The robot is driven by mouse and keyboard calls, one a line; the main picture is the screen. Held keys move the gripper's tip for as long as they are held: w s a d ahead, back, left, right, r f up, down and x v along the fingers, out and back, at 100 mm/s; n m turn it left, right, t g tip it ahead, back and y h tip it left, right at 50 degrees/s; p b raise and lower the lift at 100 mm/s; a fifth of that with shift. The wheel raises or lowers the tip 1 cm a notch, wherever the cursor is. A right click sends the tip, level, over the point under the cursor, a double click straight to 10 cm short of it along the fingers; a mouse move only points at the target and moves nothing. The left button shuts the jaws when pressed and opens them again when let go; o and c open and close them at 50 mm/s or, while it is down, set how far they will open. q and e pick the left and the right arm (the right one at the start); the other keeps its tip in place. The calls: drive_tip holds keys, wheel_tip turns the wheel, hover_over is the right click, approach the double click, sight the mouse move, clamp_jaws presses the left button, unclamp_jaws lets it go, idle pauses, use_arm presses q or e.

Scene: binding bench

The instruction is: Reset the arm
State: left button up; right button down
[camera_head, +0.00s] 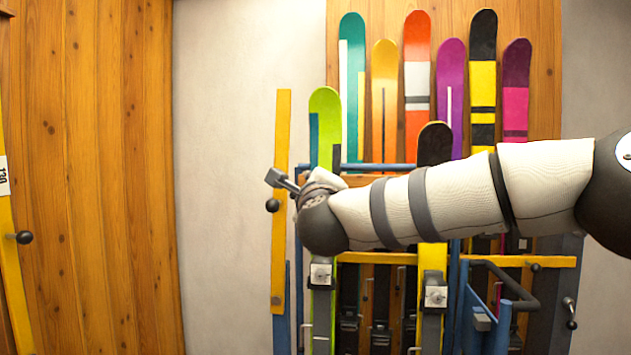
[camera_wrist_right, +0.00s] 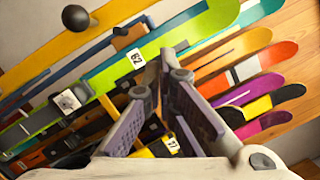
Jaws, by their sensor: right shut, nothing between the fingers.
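My right arm (camera_head: 450,200) comes in from the right in the head view and stretches across the front of the ski rack. Its white and grey links cover the middle of the rack, and I cannot make out its fingers there. In the right wrist view my right gripper (camera_wrist_right: 160,85) has its two fingers converging, shut with nothing between them. It points toward the rack, with the lime-green ski (camera_wrist_right: 150,58) beyond the fingertips. My left gripper is not in view.
Several upright skis, including an orange one (camera_head: 416,60), stand against the wooden panel. A yellow post (camera_head: 281,130) with a black knob (camera_head: 272,205) stands at the rack's left. A yellow rail (camera_head: 375,258) and a dark bent handle (camera_head: 515,290) lie below my arm. The plaster wall (camera_head: 225,150) is clear.

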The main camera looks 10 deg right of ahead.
drive_tip(key=shift+f, duration=0.15)
drive_tip(key=shift+f, duration=0.1)
drive_tip(key=s+a+f+n+g+y, duration=0.15)
drive_tip(key=f+n, duration=0.25)
drive_tip(key=f, duration=0.8)
drive_tip(key=s+f+n+g+y, duration=0.2)
drive_tip(key=f+n+g, duration=0.15)
drive_tip(key=f, duration=0.85)
drive_tip(key=s+d+f+n+g, duration=0.15)
drive_tip(key=s+f+n, duration=0.25)
drive_tip(key=s+f, duration=0.5)
drive_tip(key=s+d+f+n+g, duration=0.1)
drive_tip(key=s+f+n+g, duration=0.25)
drive_tip(key=f, duration=0.85)
drive_tip(key=s+d+f+n+g, duration=0.25)
drive_tip(key=s+f, duration=0.35)
drive_tip(key=s, duration=0.5)
drive_tip(key=s+d+f+n+g, duration=0.2)
drive_tip(key=s+d+f+g, duration=0.15)
drive_tip(key=s+f, duration=0.5)
drive_tip(key=s+d+n+g+h, duration=0.1)
drive_tip(key=s+d+n+g, duration=0.1)
drive_tip(key=s, duration=0.9)
drive_tip(key=s+d+r+n+g+h, duration=0.1)
drive_tip(key=s+d, duration=0.4)
drive_tip(key=s, duration=0.6)
drive_tip(key=shift+s+r+n+g, duration=0.15)
drive_tip(key=shift+r+n+g, duration=0.1)
drive_tip(key=shift+n+g, duration=0.75)
